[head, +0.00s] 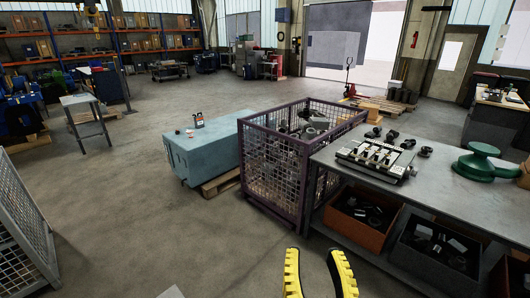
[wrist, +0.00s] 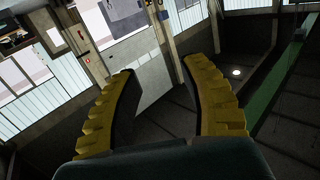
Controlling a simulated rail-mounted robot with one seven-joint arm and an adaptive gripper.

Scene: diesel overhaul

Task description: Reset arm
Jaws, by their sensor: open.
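My gripper (head: 316,268) shows at the bottom of the head view as two yellow and black fingers pointing up. The fingers stand apart with nothing between them. In the wrist view my gripper (wrist: 160,88) is also open and empty, with a wall, a door and windows beyond it. The gripper is apart from the grey workbench (head: 337,158) on the right and the purple mesh crate (head: 275,148) beyond it.
The workbench carries an engine part (head: 376,157) and a green round housing (head: 484,163), with bins of parts below. A blue-grey block (head: 203,155) lies on a pallet. A grey mesh cage (head: 20,225) stands at left. The floor at centre left is clear.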

